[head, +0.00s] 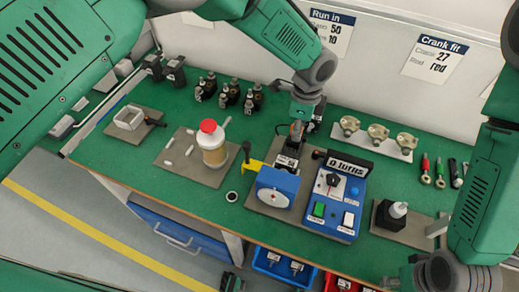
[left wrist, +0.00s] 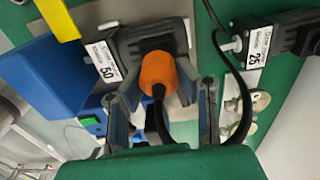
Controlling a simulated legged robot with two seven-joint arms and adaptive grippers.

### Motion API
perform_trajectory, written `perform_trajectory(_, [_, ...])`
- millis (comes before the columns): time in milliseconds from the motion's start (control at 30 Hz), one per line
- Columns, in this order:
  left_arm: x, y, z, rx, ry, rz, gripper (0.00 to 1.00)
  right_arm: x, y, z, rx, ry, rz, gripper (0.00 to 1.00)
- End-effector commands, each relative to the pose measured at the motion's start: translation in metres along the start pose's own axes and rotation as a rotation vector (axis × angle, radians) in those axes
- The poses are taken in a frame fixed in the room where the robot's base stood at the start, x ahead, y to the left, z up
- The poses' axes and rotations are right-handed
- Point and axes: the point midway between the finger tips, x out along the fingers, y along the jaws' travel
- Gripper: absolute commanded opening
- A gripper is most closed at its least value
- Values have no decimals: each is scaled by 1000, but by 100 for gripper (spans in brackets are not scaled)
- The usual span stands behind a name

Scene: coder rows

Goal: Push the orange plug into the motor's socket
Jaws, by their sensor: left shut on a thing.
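The orange plug (left wrist: 158,74) has a black cable and lies between the two grey fingers of my left gripper (left wrist: 163,108), which is shut on it. In the head view, my left gripper (head: 300,112) points down over the back of the motor (head: 288,163), with a little orange showing. In the left wrist view, the plug's far end meets the dark motor body (left wrist: 128,42) labelled 50. The socket is hidden behind the plug, so I cannot tell how deep it sits. My right gripper (head: 420,278) is low at the right, its fingers unclear.
A blue box with a white dial (head: 276,187) stands in front of the motor, with a yellow lever beside it. A blue control box (head: 338,198) stands close on the right. A red-capped jar (head: 213,147) is to the left. Another motor labelled 25 (left wrist: 262,42) is nearby.

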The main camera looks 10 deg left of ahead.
Motion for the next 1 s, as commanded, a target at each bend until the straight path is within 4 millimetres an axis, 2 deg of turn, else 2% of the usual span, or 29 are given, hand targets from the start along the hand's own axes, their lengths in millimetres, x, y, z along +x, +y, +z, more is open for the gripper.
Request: perform_trajectory(1000, [8,0,0,0,0,0,0,5,0,0,0,0,0,40])
